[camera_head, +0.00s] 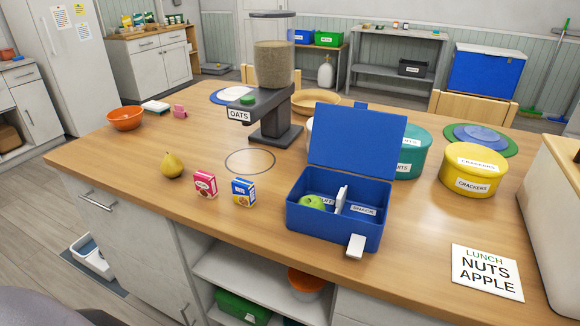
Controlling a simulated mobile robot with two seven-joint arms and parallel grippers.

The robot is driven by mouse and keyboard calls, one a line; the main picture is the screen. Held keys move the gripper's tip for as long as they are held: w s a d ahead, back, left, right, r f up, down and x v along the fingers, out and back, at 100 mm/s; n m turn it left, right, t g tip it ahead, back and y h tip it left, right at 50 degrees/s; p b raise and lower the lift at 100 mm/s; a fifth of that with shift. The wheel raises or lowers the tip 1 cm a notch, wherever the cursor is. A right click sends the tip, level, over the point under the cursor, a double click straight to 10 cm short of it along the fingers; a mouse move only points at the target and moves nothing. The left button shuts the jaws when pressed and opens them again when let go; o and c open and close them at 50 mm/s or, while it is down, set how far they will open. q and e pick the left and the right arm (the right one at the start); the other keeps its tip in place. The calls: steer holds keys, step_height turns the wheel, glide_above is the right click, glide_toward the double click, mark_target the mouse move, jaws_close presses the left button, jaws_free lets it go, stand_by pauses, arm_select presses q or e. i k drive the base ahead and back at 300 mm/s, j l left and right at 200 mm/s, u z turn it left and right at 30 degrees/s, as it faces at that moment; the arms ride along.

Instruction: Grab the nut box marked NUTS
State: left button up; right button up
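The small blue and yellow box marked NUTS (243,192) stands upright on the wooden table near its front edge. A red and pink box (205,185) stands close on its left; its label is too small to read. A blue lunch box (338,234) stands open to the right, lid up. A green apple (312,202) lies in its left compartment; the right one, with a label that seems to read SNACK, looks empty. Neither of my grippers shows in the head view.
A yellow pear (172,165) lies left of the boxes. The oats dispenser (272,95) stands behind, with a dark circle on the table before it. A LUNCH NUTS APPLE card (487,273) and a yellow CRACKERS tin (474,170) are at the right. The left front of the table is clear.

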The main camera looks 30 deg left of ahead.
mark_target(244, 190)
steer(key=j+z, duration=0.15)
steer(key=j, duration=0.3)
steer(key=k+j+z, duration=0.15)
steer(key=j, duration=0.25)
steer(key=j+z, duration=0.15)
steer(key=j, duration=0.25)
steer(key=k+j+z, duration=0.15)
steer(key=j, duration=0.25)
steer(key=k+j+z, duration=0.1)
steer(key=j, duration=0.3)
steer(key=k+j+z, duration=0.15)
steer(key=j, duration=0.25)
steer(key=k+j+z, duration=0.15)
steer(key=j, duration=0.2)
